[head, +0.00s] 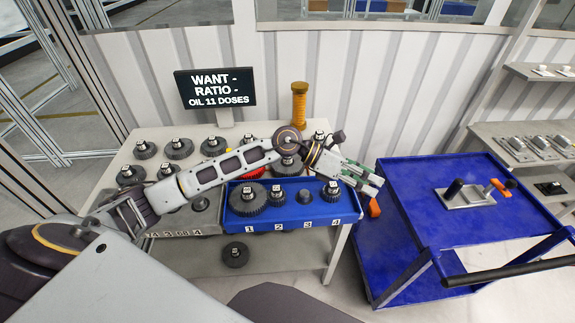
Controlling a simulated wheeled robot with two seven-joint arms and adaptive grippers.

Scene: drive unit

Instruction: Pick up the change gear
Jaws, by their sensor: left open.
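Several dark change gears with white tags stand on the table; which one is meant, I cannot tell. In the head view a blue tray (290,222) marked 1 to 4 holds a large gear (247,199) at 1, a smaller gear (278,195) at 2, a small dark part (305,197) at 3 and a gear (331,191) at 4. My left gripper (372,182) is open and empty, up and right of the gear at 4, by the tray's right end. My left arm hides part of the table. My right gripper is out of view.
More gears, such as one at the back left (179,148), stand on the grey table (120,158). Another gear (235,254) lies below on a lower shelf. A sign (215,88) and an amber cylinder (299,105) stand behind. A blue cart (405,205) stands right.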

